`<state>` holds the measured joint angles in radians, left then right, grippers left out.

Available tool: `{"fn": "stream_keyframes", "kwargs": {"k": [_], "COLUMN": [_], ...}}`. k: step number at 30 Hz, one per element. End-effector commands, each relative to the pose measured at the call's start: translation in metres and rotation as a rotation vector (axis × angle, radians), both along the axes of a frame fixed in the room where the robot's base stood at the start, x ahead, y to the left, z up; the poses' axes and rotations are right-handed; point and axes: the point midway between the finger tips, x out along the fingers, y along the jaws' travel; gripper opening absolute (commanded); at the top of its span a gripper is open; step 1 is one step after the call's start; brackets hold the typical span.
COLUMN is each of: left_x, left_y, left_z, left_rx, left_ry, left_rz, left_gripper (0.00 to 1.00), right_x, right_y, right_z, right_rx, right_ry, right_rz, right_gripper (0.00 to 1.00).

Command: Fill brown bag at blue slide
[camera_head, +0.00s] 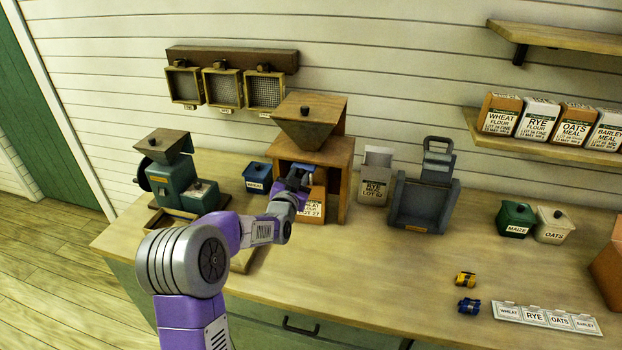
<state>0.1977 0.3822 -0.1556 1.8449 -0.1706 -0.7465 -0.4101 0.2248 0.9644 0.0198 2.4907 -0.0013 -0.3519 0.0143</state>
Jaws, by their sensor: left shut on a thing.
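The brown bag (312,208), labelled as wheat flour, lot 27, stands upright in the front opening of a wooden hopper box (340,170). A small blue slide (304,167) shows at the front of the box, just above the bag. My left gripper (298,178) is at the slide and looks shut on it. The gripper and my left arm hide part of the slide and the bag's left side. The bag's mouth and contents cannot be seen. My right gripper is out of view.
A green mill (175,172) and blue wheat tub (257,178) stand left. A white rye bag (376,178) and grey scoop-like stand (424,205) stand right. Farther right are maize (516,219) and oats (553,226) tubs. The front middle counter (380,270) is clear.

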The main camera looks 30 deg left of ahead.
Motion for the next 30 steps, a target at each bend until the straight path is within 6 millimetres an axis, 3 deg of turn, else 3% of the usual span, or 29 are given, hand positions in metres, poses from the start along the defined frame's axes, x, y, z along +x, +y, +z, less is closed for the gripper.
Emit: {"fn": "stream_keyframes", "kwargs": {"k": [9, 30], "left_x": [-0.014, -0.014], "left_y": [-0.004, -0.004], "left_z": [0.0, 0.001], "left_rx": [0.0, 0.0], "left_ry": [-0.001, -0.002], "left_rz": [0.0, -0.001], "left_gripper": [0.0, 0.0], "right_x": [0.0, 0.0], "right_y": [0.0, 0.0], "right_z": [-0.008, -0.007], "right_rx": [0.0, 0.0], "right_ry": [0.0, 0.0], "right_rz": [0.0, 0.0], "right_gripper": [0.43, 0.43]}}
